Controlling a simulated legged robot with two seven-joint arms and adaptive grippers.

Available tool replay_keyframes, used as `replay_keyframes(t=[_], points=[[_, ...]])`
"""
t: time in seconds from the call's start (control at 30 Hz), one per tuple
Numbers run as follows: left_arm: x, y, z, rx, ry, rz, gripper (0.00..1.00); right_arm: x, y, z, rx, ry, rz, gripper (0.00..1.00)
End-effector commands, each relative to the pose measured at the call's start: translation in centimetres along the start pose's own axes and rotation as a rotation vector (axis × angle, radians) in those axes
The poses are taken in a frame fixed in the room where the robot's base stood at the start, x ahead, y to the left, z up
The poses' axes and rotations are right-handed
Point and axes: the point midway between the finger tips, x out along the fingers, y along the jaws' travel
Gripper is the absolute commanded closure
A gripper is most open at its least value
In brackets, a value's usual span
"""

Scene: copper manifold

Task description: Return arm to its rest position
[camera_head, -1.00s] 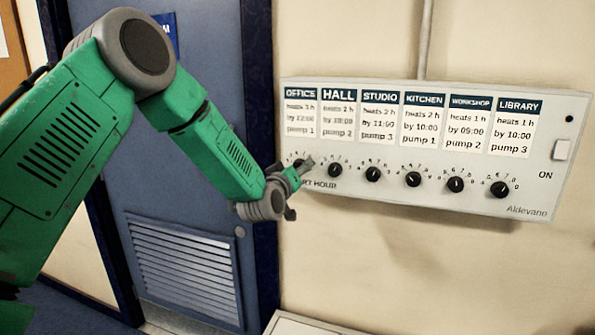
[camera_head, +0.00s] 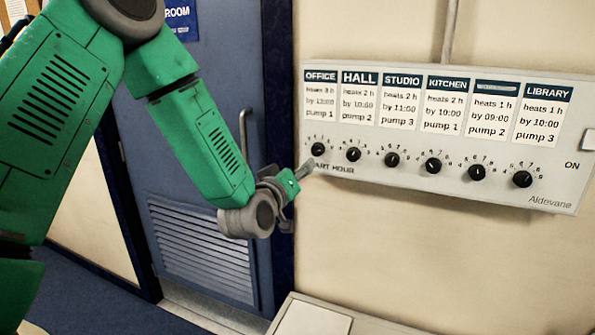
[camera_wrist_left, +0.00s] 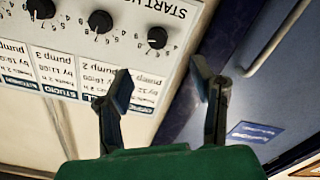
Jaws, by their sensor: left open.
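My left arm comes in from the left in the head view. Its gripper (camera_head: 296,193) is open and empty, at the lower left corner of the control panel (camera_head: 440,190). One finger overlaps the start of the "START HOUR" label in the picture; I cannot tell whether it touches the panel. In the left wrist view the two fingers (camera_wrist_left: 160,80) are apart with nothing between them. The panel's leftmost knob (camera_head: 318,149) shows clear of the gripper; in the wrist view it (camera_wrist_left: 157,38) appears above the fingers. My right gripper is not in view.
A blue door (camera_head: 215,110) with a vent grille (camera_head: 200,255) and handle stands behind my arm. A white switch (camera_head: 590,139) is at the panel's right edge. A pale box-like surface (camera_head: 315,318) lies below. The wall below the panel is clear.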

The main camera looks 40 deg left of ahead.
Motion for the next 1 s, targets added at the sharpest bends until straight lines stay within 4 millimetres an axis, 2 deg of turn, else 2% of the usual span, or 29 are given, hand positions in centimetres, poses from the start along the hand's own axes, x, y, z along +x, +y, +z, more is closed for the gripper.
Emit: replay_keyframes(t=[0.43, 0.5, 0.57, 0.67, 0.77, 0.8, 0.9, 0.97, 1.0], points=[[0.0, 0.0, 0.1, 0.000, -0.001, 0.000, 0.49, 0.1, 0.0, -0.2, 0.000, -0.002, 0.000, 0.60], [-0.1, -0.2, 0.7, 0.007, -0.015, -0.002, 0.49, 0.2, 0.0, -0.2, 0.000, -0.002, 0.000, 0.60], [-0.4, -0.5, 2.2, 0.022, -0.048, -0.006, 0.49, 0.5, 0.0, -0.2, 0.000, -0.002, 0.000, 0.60], [-1.6, -1.8, 6.9, 0.070, -0.153, -0.020, 0.49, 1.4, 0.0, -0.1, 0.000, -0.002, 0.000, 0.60], [-3.9, -3.7, 13.6, 0.142, -0.312, -0.041, 0.49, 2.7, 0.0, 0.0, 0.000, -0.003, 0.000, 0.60], [-5.2, -4.7, 16.4, 0.174, -0.382, -0.050, 0.49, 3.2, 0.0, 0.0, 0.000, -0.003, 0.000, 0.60], [-8.9, -7.1, 22.8, 0.250, -0.559, -0.072, 0.49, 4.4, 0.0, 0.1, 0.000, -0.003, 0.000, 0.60], [-11.4, -8.6, 26.4, 0.294, -0.664, -0.084, 0.49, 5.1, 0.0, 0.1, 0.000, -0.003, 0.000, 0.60], [-13.3, -9.6, 28.6, 0.323, -0.736, -0.093, 0.49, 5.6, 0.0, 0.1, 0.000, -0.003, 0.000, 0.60]])
